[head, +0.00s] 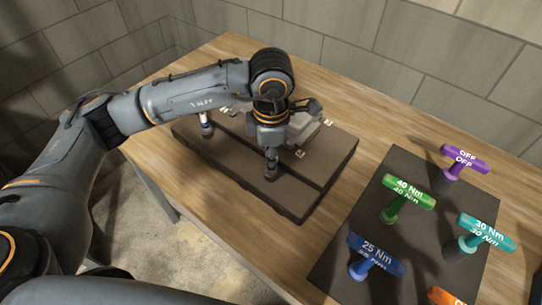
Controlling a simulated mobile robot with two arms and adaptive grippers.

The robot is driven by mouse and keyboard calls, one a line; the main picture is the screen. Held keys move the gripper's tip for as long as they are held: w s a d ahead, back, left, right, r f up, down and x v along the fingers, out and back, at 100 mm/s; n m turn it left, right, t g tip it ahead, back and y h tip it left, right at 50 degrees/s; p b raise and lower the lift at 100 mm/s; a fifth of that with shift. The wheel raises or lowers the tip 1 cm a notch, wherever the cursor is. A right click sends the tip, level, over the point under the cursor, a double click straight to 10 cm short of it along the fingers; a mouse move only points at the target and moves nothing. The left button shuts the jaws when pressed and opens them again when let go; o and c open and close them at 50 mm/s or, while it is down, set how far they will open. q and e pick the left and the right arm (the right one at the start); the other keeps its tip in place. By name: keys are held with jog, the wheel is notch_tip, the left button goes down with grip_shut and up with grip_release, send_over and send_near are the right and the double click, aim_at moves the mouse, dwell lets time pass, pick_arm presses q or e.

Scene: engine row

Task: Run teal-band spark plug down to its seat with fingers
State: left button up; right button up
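My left gripper (290,142) is over the dark engine block (302,203), coming down from above. Its two fingers look spread apart, one toward the front and one toward the back right. I see nothing held between them, though the gripper body covers part of that space. A small white plug-like piece (206,125) with a bluish band stands upright at the block's left part; its exact band colour is too small to tell. No clearly teal-banded spark plug shows; the gripper and arm hide the middle of the block. My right gripper is not in view.
A dark mat (338,271) on the right holds several T-handled tools: purple OFF (465,161), green 40 Nm (408,194), teal 30 Nm (487,229), blue 25 Nm (377,254) and a cut-off orange one (443,297). Bare wooden table (375,128) lies behind the block.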

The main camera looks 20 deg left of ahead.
pick_arm(q)
jog(key=shift+o, duration=0.3)
notch_tip(320, 180, up, 12)
jog(key=shift+s, duration=0.15)
dwell(0.4)
